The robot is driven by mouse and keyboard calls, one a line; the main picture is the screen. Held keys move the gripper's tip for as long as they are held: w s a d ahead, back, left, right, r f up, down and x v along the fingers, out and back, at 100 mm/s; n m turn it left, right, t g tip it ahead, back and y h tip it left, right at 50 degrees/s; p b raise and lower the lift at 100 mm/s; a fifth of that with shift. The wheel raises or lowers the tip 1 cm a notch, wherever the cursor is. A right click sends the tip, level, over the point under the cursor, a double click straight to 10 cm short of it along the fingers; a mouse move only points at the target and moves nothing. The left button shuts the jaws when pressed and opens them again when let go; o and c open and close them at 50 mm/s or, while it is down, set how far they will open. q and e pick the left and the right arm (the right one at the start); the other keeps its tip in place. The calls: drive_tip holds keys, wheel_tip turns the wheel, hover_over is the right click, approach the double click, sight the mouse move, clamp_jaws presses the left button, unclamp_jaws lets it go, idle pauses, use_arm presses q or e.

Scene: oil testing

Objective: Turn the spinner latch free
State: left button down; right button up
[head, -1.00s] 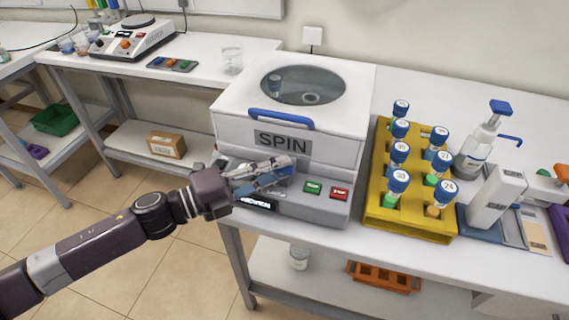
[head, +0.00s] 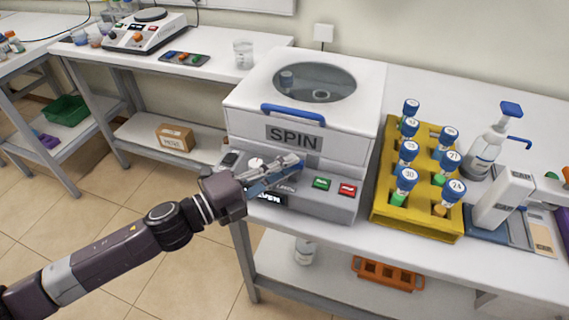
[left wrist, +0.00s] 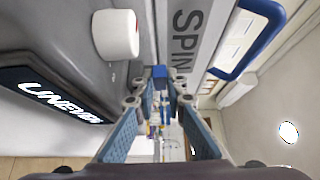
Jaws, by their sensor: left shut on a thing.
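The spinner (head: 350,125) is a white and grey box with a round window in its lid, a blue lid handle (head: 293,113) and the word SPIN on its front. My left gripper (head: 298,166) reaches the spinner's front from the left, just below that word. In the left wrist view, its fingers (left wrist: 160,88) are closed on a small blue piece, the latch (left wrist: 159,71), at the spinner's front. In the head view the fingers mostly hide the latch. My right gripper is not in view.
A white knob (left wrist: 117,35) and a lit display (left wrist: 58,96) are close to the left fingers. Green (head: 321,184) and red (head: 347,189) buttons are to their right. A yellow rack (head: 388,212) of capped tubes stands right of the spinner.

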use_arm(q)
drive_tip(key=n+t+y, duration=0.3)
drive_tip(key=shift+s+d+r, duration=0.1)
drive_tip(key=shift+s+d, duration=0.1)
drive_tip(key=shift+d, duration=0.05)
drive_tip(key=n+t+y, duration=0.2)
drive_tip(key=y, duration=0.1)
drive_tip(key=shift+d, duration=0.1)
drive_tip(key=n+t+y, duration=0.1)
drive_tip(key=n+y, duration=0.1)
drive_tip(key=y, duration=0.1)
drive_tip(key=shift+d+n+t+y+b, duration=0.1)
drive_tip(key=shift+n+t+y+b, duration=0.2)
drive_tip(key=shift+n+t, duration=0.1)
drive_tip(key=shift+n+y, duration=0.3)
drive_tip(key=shift+y, duration=0.3)
drive_tip(key=shift+r+t+y, duration=0.15)
drive_tip(key=shift+t+y, duration=0.15)
drive_tip(key=c, duration=2.2)
unclamp_jaws()
drive_tip(key=shift+c, duration=0.2)
drive_tip(key=shift+w+d+f, duration=0.1)
drive_tip(key=shift+f, duration=0.1)
